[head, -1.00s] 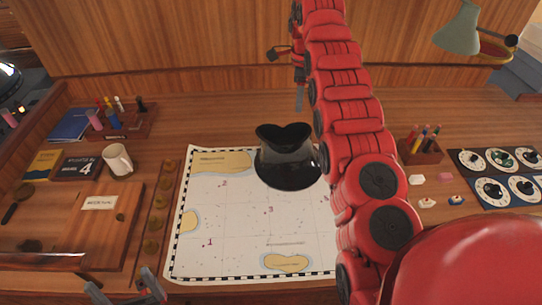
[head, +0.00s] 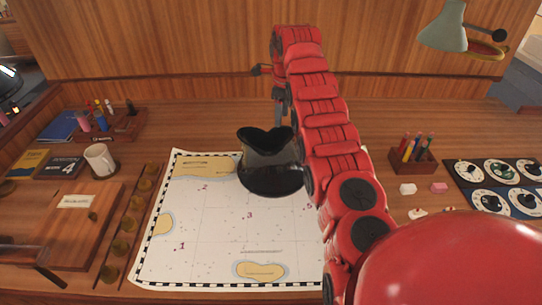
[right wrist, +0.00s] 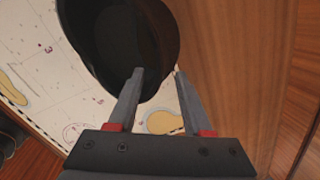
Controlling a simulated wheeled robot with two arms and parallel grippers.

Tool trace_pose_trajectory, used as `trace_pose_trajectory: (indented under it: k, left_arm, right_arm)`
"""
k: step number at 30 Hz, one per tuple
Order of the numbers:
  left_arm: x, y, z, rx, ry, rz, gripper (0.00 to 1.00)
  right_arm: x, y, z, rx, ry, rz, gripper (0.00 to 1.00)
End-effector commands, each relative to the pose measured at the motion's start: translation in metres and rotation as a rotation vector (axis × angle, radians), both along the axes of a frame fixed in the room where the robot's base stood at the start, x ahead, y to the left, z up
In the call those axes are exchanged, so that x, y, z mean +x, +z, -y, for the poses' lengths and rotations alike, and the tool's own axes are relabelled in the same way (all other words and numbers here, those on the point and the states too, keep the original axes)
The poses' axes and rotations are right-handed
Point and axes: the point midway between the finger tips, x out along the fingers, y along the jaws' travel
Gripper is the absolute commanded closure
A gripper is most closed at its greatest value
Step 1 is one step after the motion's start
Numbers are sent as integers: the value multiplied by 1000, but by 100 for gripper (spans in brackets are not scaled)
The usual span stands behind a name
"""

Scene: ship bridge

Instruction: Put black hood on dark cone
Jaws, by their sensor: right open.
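The black hood (head: 268,172) stands upright on the chart, glossy, with a wide round base and a notched, heart-like top opening. No separate dark cone can be made out; whether one is under the hood cannot be told. My right gripper (head: 278,112) is above and behind the hood in the head view, its fingers pointing down. In the right wrist view its fingers (right wrist: 158,74) are apart and empty. The left fingertip overlaps the dark hood (right wrist: 112,40), and the right one lies by its edge.
The chart (head: 200,235) lies mid-desk. At left are a mug (head: 100,160), a wooden box (head: 75,225), a row of brass knobs and a pen rack. At right are a pencil holder (head: 412,160), erasers and dial panels (head: 500,180). A wooden wall stands behind.

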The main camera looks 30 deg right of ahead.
Motion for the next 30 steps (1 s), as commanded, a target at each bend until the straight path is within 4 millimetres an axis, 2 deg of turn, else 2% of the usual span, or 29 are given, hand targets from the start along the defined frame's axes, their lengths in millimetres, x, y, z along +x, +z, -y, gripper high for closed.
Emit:
trace_pose_trajectory:
  k: [3, 7, 10, 14, 18, 24, 29, 30]
  left_arm:
    - [0, 11, 0, 0, 0, 0, 0]
    - [0, 13, 0, 0, 0, 0, 0]
    - [0, 23, 0, 0, 0, 0, 0]
    - [0, 43, 0, 0, 0, 0, 0]
    - [0, 49, 0, 0, 0, 0, 0]
    - [0, 51, 0, 0, 0, -1, 0]
    - [0, 50, 0, 0, 0, 0, 0]
    - [0, 50, 0, 0, 0, 0, 0]
  right_arm:
    - [3, -15, 1, 1, 1, -2, 50]
    - [4, -23, 2, 0, 0, 1, 50]
    - [4, -30, 2, 1, 1, -3, 50]
    - [5, -50, 3, 4, 0, -8, 50]
    - [9, -67, 3, 2, 2, -6, 50]
    - [11, -77, 4, -2, 2, 0, 50]
    - [11, -77, 5, -2, 2, 0, 50]
    - [11, -77, 5, -2, 2, 0, 55]
